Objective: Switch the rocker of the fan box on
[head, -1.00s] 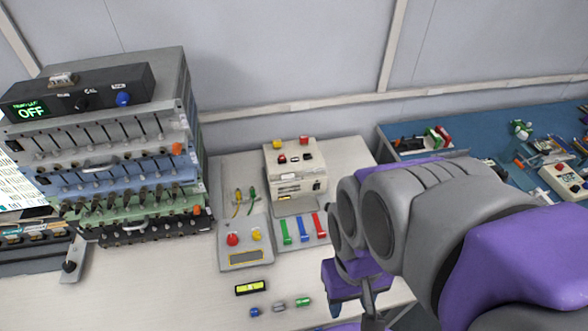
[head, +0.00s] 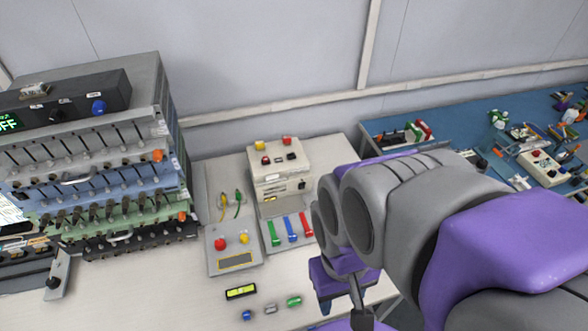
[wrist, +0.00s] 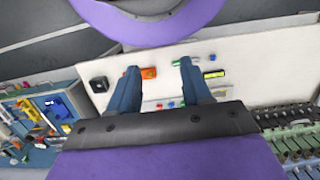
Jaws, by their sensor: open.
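A cream box (head: 281,172) stands at the back of the white bench in the head view. Its top carries a yellow and a red knob and small dark and red switches. A small black box (wrist: 99,84) lies on the bench in the wrist view. I cannot tell which is the fan box, nor read a rocker's position. My gripper (wrist: 158,70) is open, its two blue fingers apart above the bench with nothing held. An orange piece (wrist: 148,73) shows by the left fingertip. In the head view, my arm hides part of the bench and most of the gripper.
A tall instrument rack (head: 95,160) fills the left. A grey panel (head: 233,258) with red and yellow buttons and a strip of green, blue and red levers (head: 291,230) stand before the cream box. A level (head: 241,291) and small parts lie in front. A blue bench (head: 470,130) is cluttered.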

